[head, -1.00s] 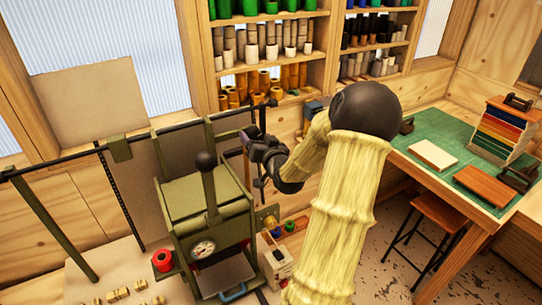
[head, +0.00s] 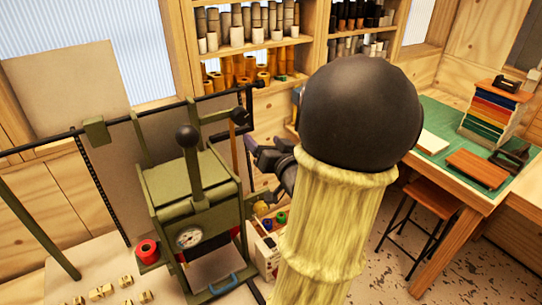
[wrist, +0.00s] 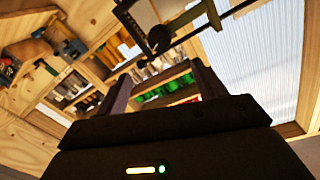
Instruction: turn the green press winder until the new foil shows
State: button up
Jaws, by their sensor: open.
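The green press (head: 195,205) stands at left centre in the head view, with a black-knobbed lever (head: 187,137) and a round gauge. My gripper (head: 252,145) is open, right of that bar and apart from the press. The wrist view shows both fingers spread with nothing between them. My arm hides part of the press's right side. New foil cannot be made out.
A pale box with small coloured rolls (head: 268,246) stands right of the press. A black rail (head: 60,143) runs behind it. Shelves of rolls (head: 250,50) line the back wall. A green-topped bench (head: 440,115) and a stool (head: 432,200) stand at right.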

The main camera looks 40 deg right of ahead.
jog(key=b+v, duration=0.3)
dwell(0.4)
dwell(0.6)
